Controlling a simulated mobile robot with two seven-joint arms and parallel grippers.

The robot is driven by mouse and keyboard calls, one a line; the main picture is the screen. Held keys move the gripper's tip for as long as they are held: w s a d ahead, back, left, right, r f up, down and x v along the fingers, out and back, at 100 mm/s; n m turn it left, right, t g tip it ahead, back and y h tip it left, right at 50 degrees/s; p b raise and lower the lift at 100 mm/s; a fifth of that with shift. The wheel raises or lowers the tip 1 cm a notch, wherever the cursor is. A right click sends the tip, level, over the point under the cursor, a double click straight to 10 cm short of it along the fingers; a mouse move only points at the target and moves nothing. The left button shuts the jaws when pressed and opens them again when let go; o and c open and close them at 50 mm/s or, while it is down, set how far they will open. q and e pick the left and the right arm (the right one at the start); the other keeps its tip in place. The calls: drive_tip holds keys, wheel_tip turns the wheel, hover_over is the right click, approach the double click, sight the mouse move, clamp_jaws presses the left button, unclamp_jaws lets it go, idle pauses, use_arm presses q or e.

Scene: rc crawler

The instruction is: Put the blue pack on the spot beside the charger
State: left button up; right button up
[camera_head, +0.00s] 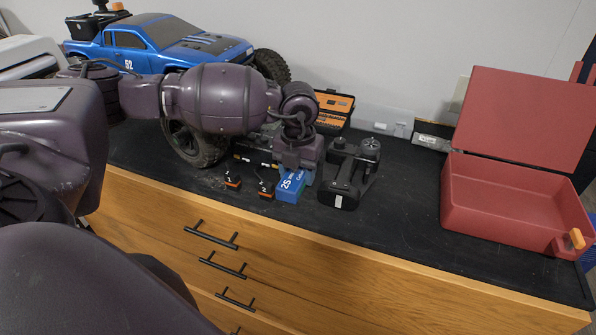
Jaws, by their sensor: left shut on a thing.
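The blue pack (290,188) shows white lettering and a "2S" mark, near the front edge of the black worktop. My left gripper (299,172) points down and is shut on the pack's upper back part, hiding some of it. I cannot tell whether the pack touches the worktop. A dark boxy device (254,153), possibly the charger, is partly hidden behind my left arm, to the left of and behind the pack. No marked spot can be made out. My right gripper is not in view.
Small black-and-orange blocks marked 1 (231,179) and 2 (265,190) lie left of the pack. A black radio controller (349,174) stands close on its right. A blue toy truck (170,35), an orange-and-black case (334,108) and an open red box (510,205) surround them.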

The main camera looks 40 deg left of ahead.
use_arm(q)
drive_tip(key=shift+f, duration=0.4)
drive_tip(key=o, duration=0.8)
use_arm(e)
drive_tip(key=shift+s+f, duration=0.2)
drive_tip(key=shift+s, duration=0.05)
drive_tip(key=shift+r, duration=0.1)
use_arm(q)
drive_tip(key=shift+r, duration=0.4)
wheel_tip(320, 180, up, 10)
drive_tip(key=shift+b, duration=0.85)
drive_tip(key=shift+r, duration=0.8)
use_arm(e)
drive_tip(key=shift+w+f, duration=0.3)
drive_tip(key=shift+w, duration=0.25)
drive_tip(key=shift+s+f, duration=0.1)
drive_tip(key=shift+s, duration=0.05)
